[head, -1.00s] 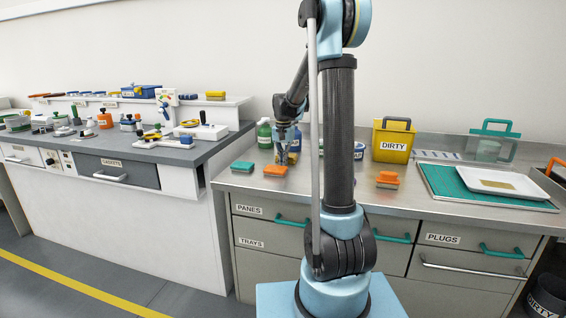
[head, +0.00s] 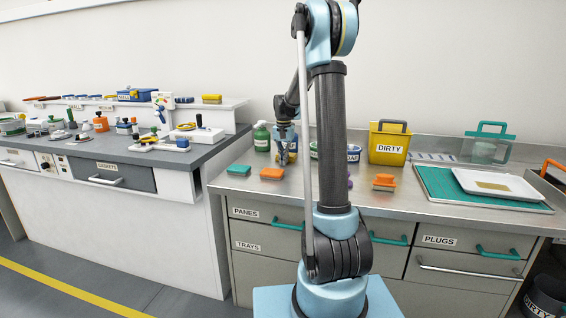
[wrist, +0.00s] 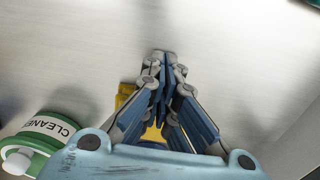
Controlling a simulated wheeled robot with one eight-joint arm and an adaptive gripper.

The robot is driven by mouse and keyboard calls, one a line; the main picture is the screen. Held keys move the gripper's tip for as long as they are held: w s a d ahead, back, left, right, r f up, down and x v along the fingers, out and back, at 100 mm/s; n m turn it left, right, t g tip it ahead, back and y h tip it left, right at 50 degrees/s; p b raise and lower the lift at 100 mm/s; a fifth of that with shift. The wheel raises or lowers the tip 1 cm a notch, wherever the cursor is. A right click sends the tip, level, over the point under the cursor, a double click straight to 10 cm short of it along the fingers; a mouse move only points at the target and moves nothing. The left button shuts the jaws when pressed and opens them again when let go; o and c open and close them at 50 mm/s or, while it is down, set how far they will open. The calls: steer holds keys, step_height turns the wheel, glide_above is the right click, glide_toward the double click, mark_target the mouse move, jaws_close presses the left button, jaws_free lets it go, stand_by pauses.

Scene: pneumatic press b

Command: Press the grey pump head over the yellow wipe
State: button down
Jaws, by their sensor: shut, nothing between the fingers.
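My gripper (head: 283,160) is shut and empty, pointing down over the back left of the steel counter. It also shows in the wrist view (wrist: 164,62), its blue fingers together. A yellow thing (wrist: 125,96) shows partly beneath and beside the fingers in the wrist view; I cannot tell whether it is the yellow wipe. A blue item (head: 291,141) stands right behind the gripper in the head view, mostly covered. I cannot make out the grey pump head; it may be hidden by the gripper.
A green cleaner bottle (head: 261,136) stands left of the gripper, close by in the wrist view (wrist: 45,135). Teal (head: 239,170) and orange (head: 272,174) brushes lie in front. A yellow DIRTY bin (head: 388,147) and white tray (head: 500,184) stand right.

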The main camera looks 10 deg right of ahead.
step_height(320, 180, up, 10)
steer(key=f, duration=0.1)
steer(key=s+d+r+n, duration=0.1)
steer(key=s+d+r, duration=0.1)
steer(key=s, duration=1)
steer(key=s+f+n, duration=0.1)
steer(key=s+f, duration=0.4)
steer(key=s, duration=0.5)
steer(key=s+d+f+n+t, duration=0.1)
steer(key=s+f, duration=0.4)
steer(key=s, duration=0.6)
steer(key=s+d+f+n+t, duration=0.1)
steer(key=s+f, duration=0.4)
steer(key=s, duration=0.5)
steer(key=shift+s+d+f+n, duration=0.2)
steer(key=shift+f+n, duration=0.15)
steer(key=shift+n, duration=0.15)
steer(key=shift+w+f, duration=0.2)
steer(key=shift+w, duration=0.25)
